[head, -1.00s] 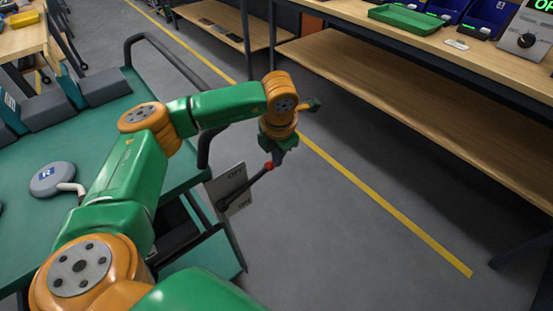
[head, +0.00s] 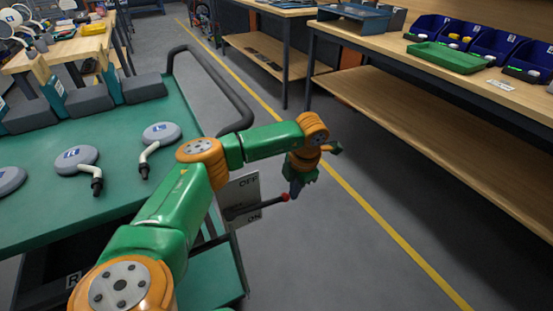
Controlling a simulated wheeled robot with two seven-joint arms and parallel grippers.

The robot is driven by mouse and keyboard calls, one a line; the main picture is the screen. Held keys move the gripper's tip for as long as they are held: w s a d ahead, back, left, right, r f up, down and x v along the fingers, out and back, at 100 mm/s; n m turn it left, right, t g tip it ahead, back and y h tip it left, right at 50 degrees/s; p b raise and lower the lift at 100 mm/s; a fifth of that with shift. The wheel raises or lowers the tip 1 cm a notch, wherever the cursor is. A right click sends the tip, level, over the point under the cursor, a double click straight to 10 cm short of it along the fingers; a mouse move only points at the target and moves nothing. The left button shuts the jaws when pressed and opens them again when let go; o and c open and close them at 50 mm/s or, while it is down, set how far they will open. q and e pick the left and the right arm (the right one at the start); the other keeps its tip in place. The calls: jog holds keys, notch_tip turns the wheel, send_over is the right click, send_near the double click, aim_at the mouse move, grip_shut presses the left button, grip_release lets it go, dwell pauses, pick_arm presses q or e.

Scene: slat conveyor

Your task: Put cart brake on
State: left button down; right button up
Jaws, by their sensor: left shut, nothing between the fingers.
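The green-topped cart (head: 100,190) stands at the left. On its side is a white plate (head: 241,188) marked OFF above and ON below. The dark brake lever (head: 260,206) with a red knob (head: 285,197) crosses the plate, sloping slightly up to the right, closer to ON than to OFF. My left gripper (head: 295,192) is shut and empty, pointing down right at the knob. Whether it touches the knob I cannot tell. My right gripper is not in view.
Round grey devices (head: 161,133) lie on the cart top. A black push handle (head: 215,75) rises at its far end. A workbench (head: 420,60) with a green tray (head: 447,57) and blue bins stands at the right. Grey floor with a yellow line lies between.

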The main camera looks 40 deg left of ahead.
pick_arm(q)
notch_tip(320, 180, down, 6)
jog(key=s+b, duration=0.1)
jog(key=b, duration=0.1)
jog(key=shift+a+b, duration=0.15)
jog(key=shift+b, duration=0.25)
jog(key=shift+s+f, duration=0.2)
jog(key=shift+f, duration=0.1)
dwell(1.0)
jog(key=shift+r, duration=0.1)
dwell(0.7)
